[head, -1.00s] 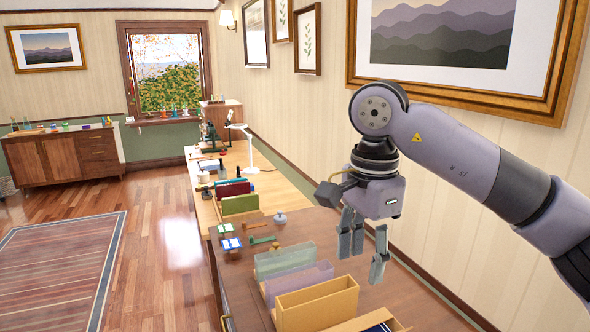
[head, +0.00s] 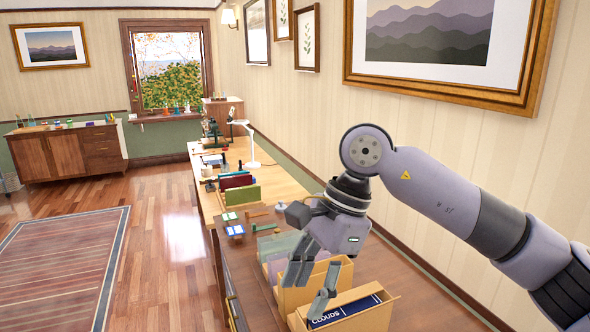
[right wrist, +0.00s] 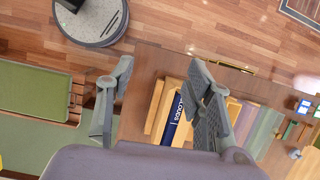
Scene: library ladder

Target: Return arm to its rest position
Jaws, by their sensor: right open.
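My right gripper (head: 311,286) hangs from the arm that comes in from the right in the head view. Its fingers are spread and empty, above the row of upright holders on the wooden cabinet. It partly hides the green and purple holders and a tan box (head: 352,275). In the right wrist view the two fingers (right wrist: 160,82) stand apart. A dark blue book marked CLOUDS (head: 345,311) sits in the nearest tan box. Its spine also shows between the fingers in the right wrist view (right wrist: 177,117). My left gripper is out of view.
The wooden cabinet top (head: 408,272) has bare room right of the boxes. Framed pictures (head: 430,32) hang on the wall behind the arm. Farther along, a desk (head: 268,184) carries folders, a lamp and a microscope. Open floor and a rug (head: 62,268) lie left.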

